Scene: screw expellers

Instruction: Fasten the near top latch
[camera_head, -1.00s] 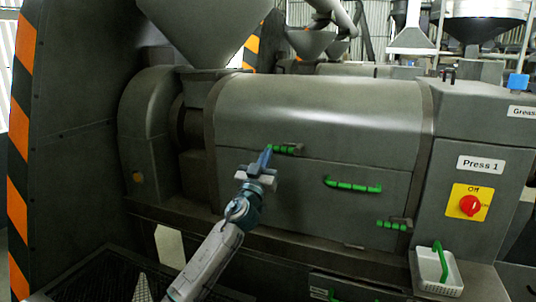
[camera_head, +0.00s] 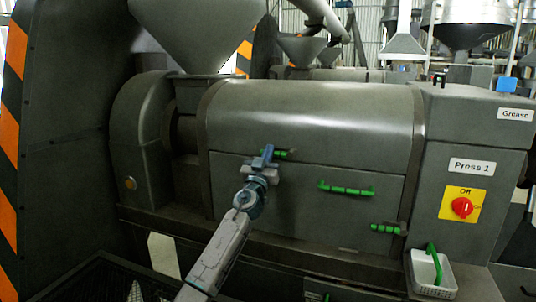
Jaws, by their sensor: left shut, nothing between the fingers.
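The top latch (camera_head: 283,154) is a small green-gripped lever at the upper left of the press's front panel (camera_head: 300,205), just under the rounded cover. It lies about level. My left gripper (camera_head: 266,154) is at the latch's left end, its blue fingers shut and empty. The fingers hide that end of the latch, and I cannot tell whether they touch it. My right gripper is not in view.
A green bar handle (camera_head: 346,189) is mid-panel, and a second green latch (camera_head: 386,228) is at its lower right. A red knob (camera_head: 462,207) and a white basket (camera_head: 432,274) with a green handle are at the right. A hopper (camera_head: 198,35) stands above.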

